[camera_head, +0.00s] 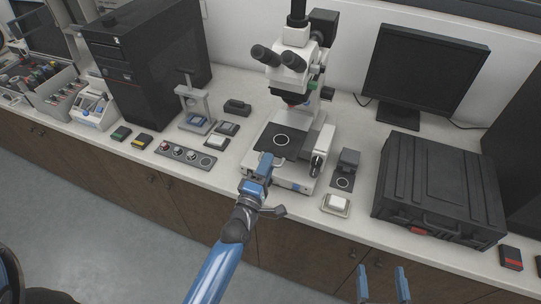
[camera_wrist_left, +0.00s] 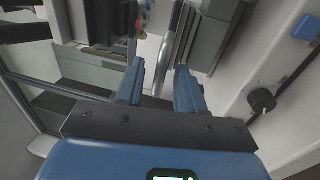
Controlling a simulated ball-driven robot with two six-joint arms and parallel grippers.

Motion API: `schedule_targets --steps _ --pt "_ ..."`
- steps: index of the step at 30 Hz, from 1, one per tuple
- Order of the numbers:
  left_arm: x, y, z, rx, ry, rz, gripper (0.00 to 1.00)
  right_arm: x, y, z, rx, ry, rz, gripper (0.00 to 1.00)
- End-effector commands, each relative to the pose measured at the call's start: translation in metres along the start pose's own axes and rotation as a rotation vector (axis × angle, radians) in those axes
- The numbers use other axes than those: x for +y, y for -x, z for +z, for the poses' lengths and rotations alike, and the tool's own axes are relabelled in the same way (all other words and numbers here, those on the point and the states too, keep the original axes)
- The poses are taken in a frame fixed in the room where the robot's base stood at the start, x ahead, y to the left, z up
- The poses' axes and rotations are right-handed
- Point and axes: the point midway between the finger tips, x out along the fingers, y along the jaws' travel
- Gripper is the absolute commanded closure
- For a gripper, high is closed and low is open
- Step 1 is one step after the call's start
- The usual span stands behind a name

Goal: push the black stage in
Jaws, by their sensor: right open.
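The black stage (camera_head: 270,138) is a flat dark plate with a white ring on it, on the microscope (camera_head: 294,62) base below the objectives. My left gripper (camera_head: 266,162) is at the front edge of the stage in the head view; I cannot tell whether it touches. In the left wrist view its two blue fingers (camera_wrist_left: 158,72) stand apart, with nothing clearly held between them. The stage is hard to make out in that view. My right gripper (camera_head: 382,284) is open and empty at the bottom right, in front of the bench.
A black knob (camera_wrist_left: 262,101) on a white body is right of the left fingers in the wrist view. A black case (camera_head: 440,185) and a monitor (camera_head: 425,70) stand at the right. A small holder tray (camera_head: 185,153) and a black computer tower (camera_head: 145,60) are at the left.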

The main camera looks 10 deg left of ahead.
Motion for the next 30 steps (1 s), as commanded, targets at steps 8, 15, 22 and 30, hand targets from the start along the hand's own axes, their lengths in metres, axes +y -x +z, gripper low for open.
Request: schedule_targets --steps 8,15,22,30 --pt "0.0 -0.025 0.0 0.0 -0.001 0.0 0.62 0.0 0.0 -0.004 0.0 0.0 0.0 0.2" --pt "0.0 -0.029 0.0 0.0 -0.001 0.0 0.62 0.0 0.0 -0.004 0.0 0.0 0.0 0.2" --pt "0.0 -0.028 0.0 0.0 -0.001 0.0 0.79 0.0 0.0 -0.004 0.0 0.0 0.0 0.2" --pt "0.001 -0.028 0.0 0.001 -0.001 0.003 1.0 0.0 0.0 -0.004 0.0 0.0 0.0 0.2"
